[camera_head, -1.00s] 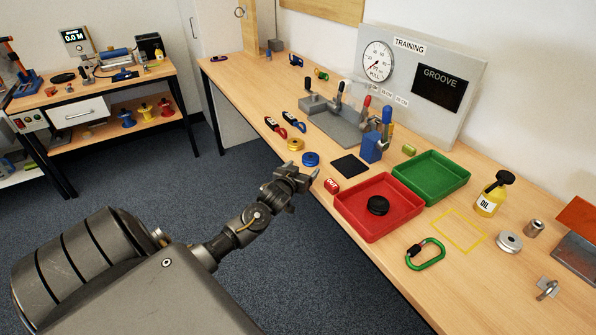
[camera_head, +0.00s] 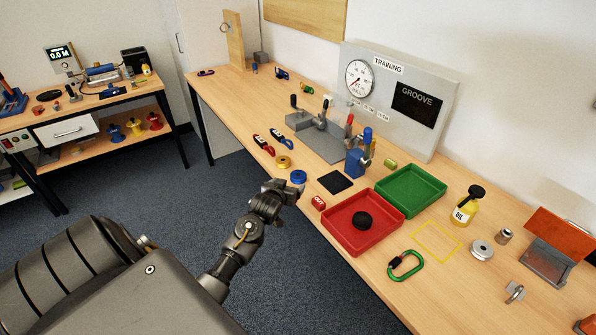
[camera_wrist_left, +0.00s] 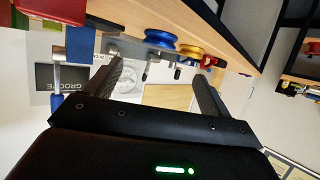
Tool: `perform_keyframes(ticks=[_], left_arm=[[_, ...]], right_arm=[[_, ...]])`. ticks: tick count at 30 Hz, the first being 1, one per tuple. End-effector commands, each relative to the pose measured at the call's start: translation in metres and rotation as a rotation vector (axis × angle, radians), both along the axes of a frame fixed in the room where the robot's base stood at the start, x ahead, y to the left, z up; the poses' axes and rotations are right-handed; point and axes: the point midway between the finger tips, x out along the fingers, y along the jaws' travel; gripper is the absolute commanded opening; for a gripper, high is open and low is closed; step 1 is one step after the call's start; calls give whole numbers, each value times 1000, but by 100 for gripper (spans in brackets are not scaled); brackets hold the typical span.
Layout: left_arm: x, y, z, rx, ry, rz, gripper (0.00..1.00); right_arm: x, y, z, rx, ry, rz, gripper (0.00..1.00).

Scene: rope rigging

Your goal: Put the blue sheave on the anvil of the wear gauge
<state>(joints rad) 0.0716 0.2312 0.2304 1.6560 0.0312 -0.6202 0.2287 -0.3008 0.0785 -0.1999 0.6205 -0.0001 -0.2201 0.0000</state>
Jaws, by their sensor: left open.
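The blue sheave (camera_head: 298,177) lies flat near the bench's front edge, beside a yellow sheave (camera_head: 284,162). My left gripper (camera_head: 282,187) is open and empty, just off the bench edge and close to the blue sheave. In the left wrist view, the blue sheave (camera_wrist_left: 160,38) shows beyond the open fingers (camera_wrist_left: 158,72), and no contact is visible. A blue block with an upright post (camera_head: 356,162), which looks like the wear gauge, stands behind a black pad (camera_head: 335,182). I cannot make out its anvil clearly. My right gripper is out of view.
A small red block (camera_head: 318,203) sits near the front edge. Carabiners (camera_head: 264,145) lie left of the sheaves. A panel (camera_head: 400,95) with a dial stands behind.

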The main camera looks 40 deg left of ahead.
Motion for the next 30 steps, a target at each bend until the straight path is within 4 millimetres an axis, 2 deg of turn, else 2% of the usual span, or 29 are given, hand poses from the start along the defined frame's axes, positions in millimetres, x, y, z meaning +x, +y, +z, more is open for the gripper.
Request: perform_keyframes(ticks=[5,15,25,30], left_arm=[[7,2,-4,10,4,-5,82],[45,17,-20,11,3,-5,82],[53,19,-23,10,3,-4,82],[70,24,-28,9,2,-4,82]], right_arm=[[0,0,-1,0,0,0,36],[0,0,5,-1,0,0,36],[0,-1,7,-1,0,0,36],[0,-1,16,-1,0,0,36]])
